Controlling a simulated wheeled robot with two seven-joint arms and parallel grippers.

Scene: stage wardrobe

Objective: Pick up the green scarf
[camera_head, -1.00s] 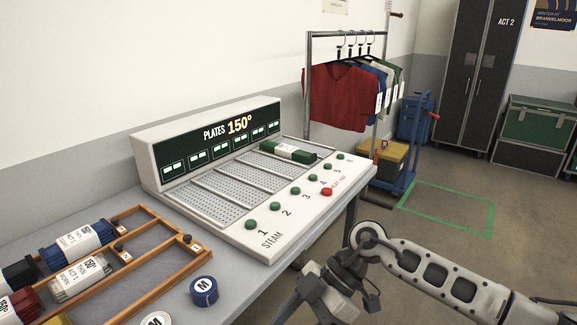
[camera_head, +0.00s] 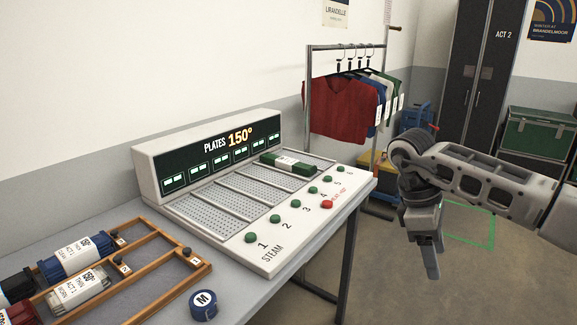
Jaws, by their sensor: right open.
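The green scarf (camera_head: 302,170) is a rolled green bundle with a white paper band. It lies across the far end of the steam machine's plates, near the buttons marked 5 and 6. The steam machine (camera_head: 268,262) is white, with a dark panel reading PLATES 150°. My right gripper (camera_head: 432,262) is open and empty, pointing down over the floor to the right of the table. It is well apart from the scarf. My left gripper is not in view.
A wooden rack (camera_head: 180,283) with blue, cream and other banded rolls stands at the left front. A blue tape roll marked M (camera_head: 203,306) lies beside it. A clothes rail (camera_head: 309,95) with shirts stands behind the table's far end. Floor on the right is open.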

